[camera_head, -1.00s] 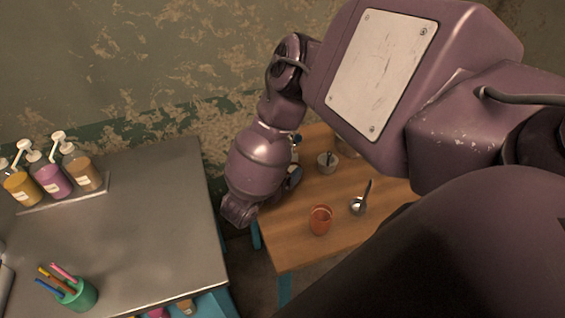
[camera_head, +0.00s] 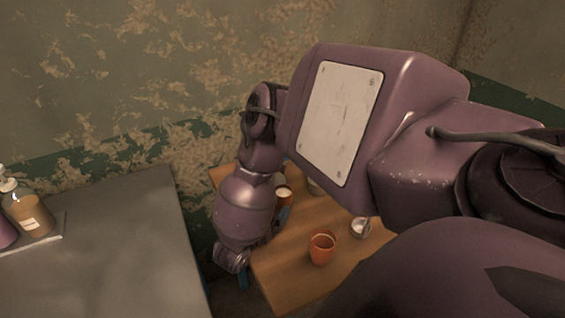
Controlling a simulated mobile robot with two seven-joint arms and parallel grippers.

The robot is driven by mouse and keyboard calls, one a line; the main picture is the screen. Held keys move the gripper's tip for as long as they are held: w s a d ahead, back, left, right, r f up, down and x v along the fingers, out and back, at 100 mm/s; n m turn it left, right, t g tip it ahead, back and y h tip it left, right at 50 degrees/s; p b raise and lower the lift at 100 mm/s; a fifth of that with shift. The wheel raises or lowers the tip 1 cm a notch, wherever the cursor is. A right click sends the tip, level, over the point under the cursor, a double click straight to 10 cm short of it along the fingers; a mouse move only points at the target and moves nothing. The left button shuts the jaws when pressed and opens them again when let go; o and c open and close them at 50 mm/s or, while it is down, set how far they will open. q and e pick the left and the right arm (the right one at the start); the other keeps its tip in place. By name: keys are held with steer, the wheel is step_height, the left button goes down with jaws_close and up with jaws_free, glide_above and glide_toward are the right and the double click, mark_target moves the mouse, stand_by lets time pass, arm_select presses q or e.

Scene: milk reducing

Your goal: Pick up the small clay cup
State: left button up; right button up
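A small orange-red clay cup (camera_head: 322,249) stands upright near the front of the wooden table (camera_head: 291,277). A second, brownish cup (camera_head: 283,199) with something pale inside stands farther back, beside my forearm. My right arm comes in from the right and hangs over the table's left side. A dark part of what seems to be my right gripper (camera_head: 281,216) shows behind the forearm, to the left of and behind the orange-red cup. Its fingers are mostly hidden, so I cannot tell its opening. My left gripper is not in view.
A small metal vessel (camera_head: 360,228) stands right of the orange-red cup, close to my arm. Another pale vessel (camera_head: 315,186) is partly hidden farther back. A grey metal counter (camera_head: 110,240) with pump bottles (camera_head: 30,214) lies left, across a narrow gap.

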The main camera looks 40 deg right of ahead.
mark_target(279, 198)
steer(key=shift+f+b+x, duration=0.1)
steer(key=shift+b+x, duration=0.1)
steer(key=shift+x, duration=1.75)
steer(key=shift+f+b+x, duration=0.15)
steer(key=shift+b+x, duration=0.05)
steer(key=shift+x, duration=1.7)
steer(key=shift+s, duration=0.1)
steer(key=c, duration=1.2)
steer(key=shift+o, duration=0.2)
steer(key=shift+r, duration=0.1)
